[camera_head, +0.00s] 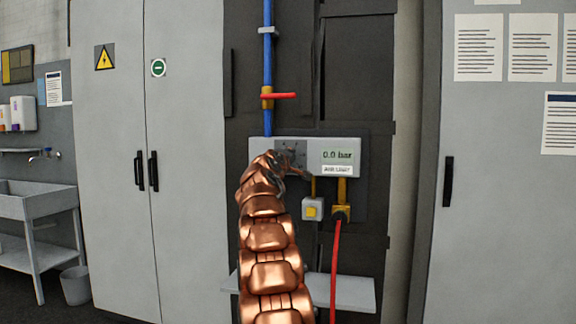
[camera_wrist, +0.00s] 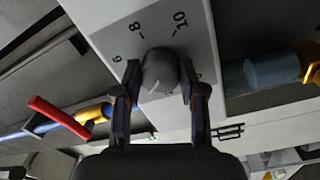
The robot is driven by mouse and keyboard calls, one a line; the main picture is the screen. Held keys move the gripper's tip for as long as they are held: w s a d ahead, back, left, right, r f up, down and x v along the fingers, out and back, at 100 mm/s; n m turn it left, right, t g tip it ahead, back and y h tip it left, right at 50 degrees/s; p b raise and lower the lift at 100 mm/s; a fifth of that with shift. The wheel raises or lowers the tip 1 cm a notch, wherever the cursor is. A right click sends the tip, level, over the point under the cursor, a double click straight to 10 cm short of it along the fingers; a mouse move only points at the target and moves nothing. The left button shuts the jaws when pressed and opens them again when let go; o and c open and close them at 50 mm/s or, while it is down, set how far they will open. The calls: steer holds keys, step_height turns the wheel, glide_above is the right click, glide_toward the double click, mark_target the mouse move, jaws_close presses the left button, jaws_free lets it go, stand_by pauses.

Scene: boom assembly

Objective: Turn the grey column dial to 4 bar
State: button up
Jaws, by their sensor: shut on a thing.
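The grey dial (camera_wrist: 160,72) is a round knob on a light panel (camera_wrist: 95,18) in the wrist view. Printed marks 6, 8 and 10 show around it; the other marks are largely hidden. A pale pointer line shows on the knob's lower part in that view. My gripper (camera_wrist: 160,78) has one finger on each side of the knob and is shut on it. In the head view the gripper (camera_head: 290,165) is at the panel's left part, with my copper-coloured arm partly covering the dial. The display (camera_head: 341,156) reads 0.0 bar.
A blue pipe (camera_head: 267,60) with a red-handled valve (camera_head: 280,96) runs above the panel. Below are a yellow-button box (camera_head: 312,209) and a red hose (camera_head: 336,260) on a yellow fitting. A grey shelf (camera_head: 355,293) juts out underneath. Cabinets stand on both sides.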

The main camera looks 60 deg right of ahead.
steer(key=shift+m+b, duration=0.35)
steer(key=shift+m, duration=0.35)
steer(key=o, duration=1.1)
steer(key=shift+o, duration=0.2)
steer(key=shift+a, duration=0.1)
steer(key=v, duration=1.1)
steer(key=shift+s+a, duration=0.2)
steer(key=shift+a, duration=0.15)
